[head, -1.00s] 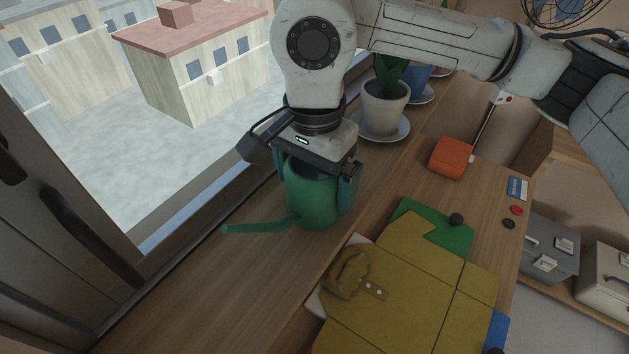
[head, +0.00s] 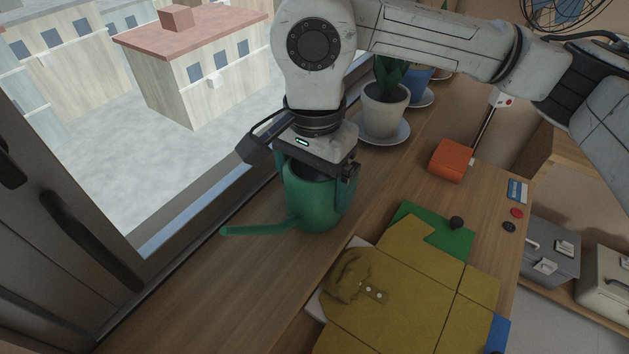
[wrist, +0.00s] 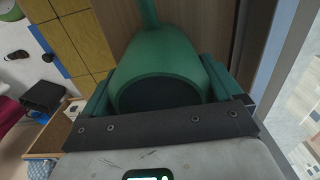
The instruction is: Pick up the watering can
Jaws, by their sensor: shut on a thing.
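The green watering can (head: 312,205) stands upright on the wooden windowsill in the head view, its spout pointing left. My gripper (head: 314,183) comes down over it from above, with a finger on either side of its body. It is shut on the can. In the wrist view the can (wrist: 160,60) fills the middle, its dark round opening towards the camera and its spout running to the top. My gripper's green fingers (wrist: 158,92) flank it there. I cannot tell whether the can's base touches the sill.
A potted plant (head: 384,108) on a saucer stands behind the can on the sill. The window frame (head: 75,215) is to the left. The sill in front is clear.

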